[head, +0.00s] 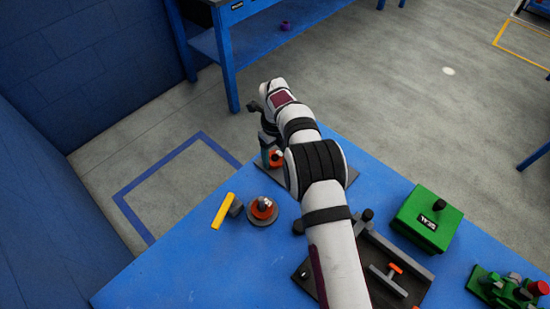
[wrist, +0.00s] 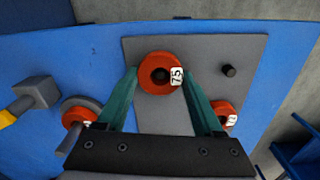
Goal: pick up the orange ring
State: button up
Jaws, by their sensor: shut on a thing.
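An orange ring (wrist: 152,80) with a white label reading 75 sits between the two green fingers of my gripper (wrist: 162,74) in the wrist view. The fingers are shut on it from both sides. A grey plate lies behind it; I cannot tell whether the ring touches it. In the head view my gripper (head: 266,150) is at the far edge of the blue table, partly hidden by my arm. An orange ring (head: 276,159) shows beside it there; I cannot tell whether it is the held one.
A second orange ring (wrist: 73,117) sits on a grey disc at left; a third (wrist: 222,109) is partly behind the right finger. The grey plate (wrist: 205,57) bears a dark peg (wrist: 229,70). A yellow-handled hammer (head: 222,211) and green box (head: 427,217) are on the table (head: 180,265).

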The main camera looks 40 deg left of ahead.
jog(key=shift+r, duration=0.35)
jog(key=r, duration=0.4)
jog(key=shift+w+d, duration=0.2)
jog(key=shift+d, duration=0.2)
jog(key=w+d+r, duration=0.4)
jog(key=d+r, duration=0.2)
jog(key=d, duration=0.4)
notch_tip(320, 180, up, 3)
jog(key=n, duration=1.2)
send_over(262, 199)
jog(key=shift+f, duration=2.6)
